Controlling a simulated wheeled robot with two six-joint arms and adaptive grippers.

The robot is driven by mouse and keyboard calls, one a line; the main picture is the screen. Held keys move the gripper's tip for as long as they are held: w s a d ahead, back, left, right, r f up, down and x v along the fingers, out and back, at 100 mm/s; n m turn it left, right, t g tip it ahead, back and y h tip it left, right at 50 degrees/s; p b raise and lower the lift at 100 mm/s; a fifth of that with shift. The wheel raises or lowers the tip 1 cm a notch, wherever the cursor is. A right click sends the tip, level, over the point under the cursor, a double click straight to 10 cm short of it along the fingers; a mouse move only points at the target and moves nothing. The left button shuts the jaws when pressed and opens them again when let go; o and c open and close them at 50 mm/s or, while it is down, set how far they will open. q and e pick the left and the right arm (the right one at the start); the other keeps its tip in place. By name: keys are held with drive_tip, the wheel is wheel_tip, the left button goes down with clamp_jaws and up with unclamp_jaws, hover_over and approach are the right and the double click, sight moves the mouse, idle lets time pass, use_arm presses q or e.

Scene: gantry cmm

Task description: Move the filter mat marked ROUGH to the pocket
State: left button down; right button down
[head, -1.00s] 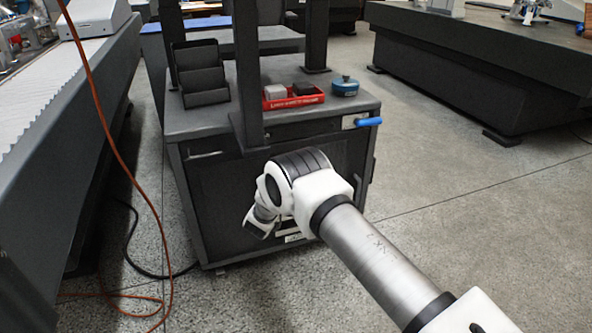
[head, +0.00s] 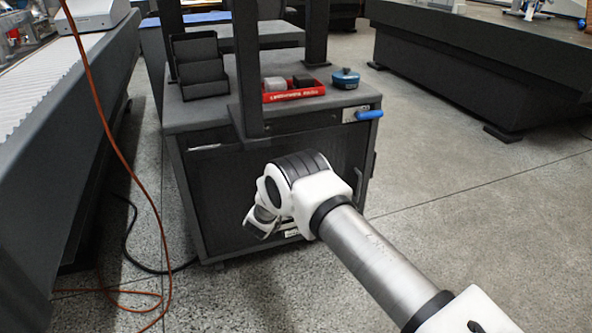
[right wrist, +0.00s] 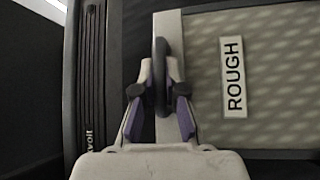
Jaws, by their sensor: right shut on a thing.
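The filter mat (right wrist: 280,80) shows in the right wrist view as a light, patterned panel. It bears a white label (right wrist: 233,77) reading ROUGH. A pale strip runs along its left side, with a dark pull (right wrist: 161,60) in front of it. My right gripper (right wrist: 160,88) is shut on this dark pull, one finger on each side. In the head view my right arm reaches in from the lower right to the front of the dark cabinet; its gripper and the mat cannot be made out there. My left gripper is not in view. No pocket can be picked out.
The dark cabinet (head: 230,190) carries a stepped black holder (head: 200,72), a red tray (head: 293,94) with blocks and a blue round item (head: 345,78). A dark upright post (head: 248,75) stands at its front. An orange cable (head: 125,160) hangs at left. Floor at right is clear.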

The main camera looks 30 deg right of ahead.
drive_tip(key=shift+f, duration=0.15)
idle(0.3)
wheel_tip(320, 180, down, 2)
drive_tip(key=shift+f+b, duration=0.25)
drive_tip(key=shift+b, duration=0.65)
drive_tip(key=c, duration=1.2)
unclamp_jaws()
